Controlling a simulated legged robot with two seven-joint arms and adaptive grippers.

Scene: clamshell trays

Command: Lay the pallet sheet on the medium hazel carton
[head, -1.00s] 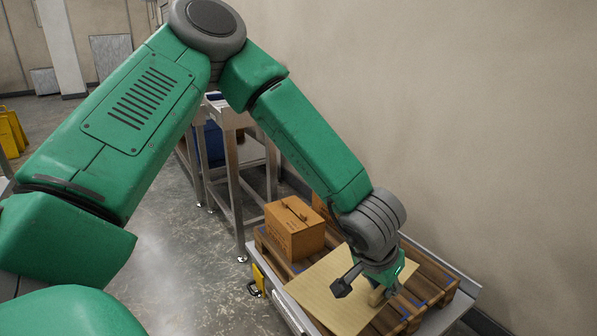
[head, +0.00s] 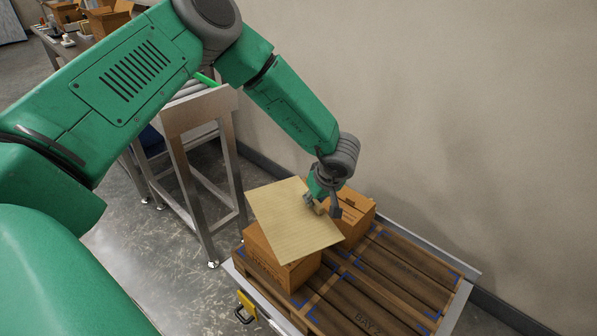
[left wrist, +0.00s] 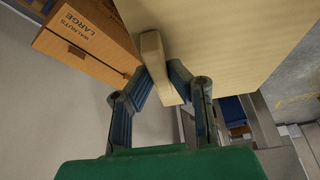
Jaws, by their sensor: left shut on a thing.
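The pallet sheet (head: 285,220) is a thin tan square with a raised grip bar (left wrist: 156,62). My left gripper (head: 316,206) is shut on that bar, near the sheet's right edge; it also shows in the left wrist view (left wrist: 163,85). The sheet is over a brown carton (head: 283,262) at the pallet's left corner and hides most of its top. I cannot tell whether they touch. This carton's print is too small to read, so I cannot confirm it is the medium hazel one. My right gripper is not in view.
A second carton (head: 357,216) stands behind the sheet, close to my gripper; a carton in the left wrist view (left wrist: 85,40) reads "WALNUTS LARGE". The wooden pallet (head: 385,290) has blue corner marks and bare boards at right. A metal-framed stand (head: 195,115) is at left, a wall behind.

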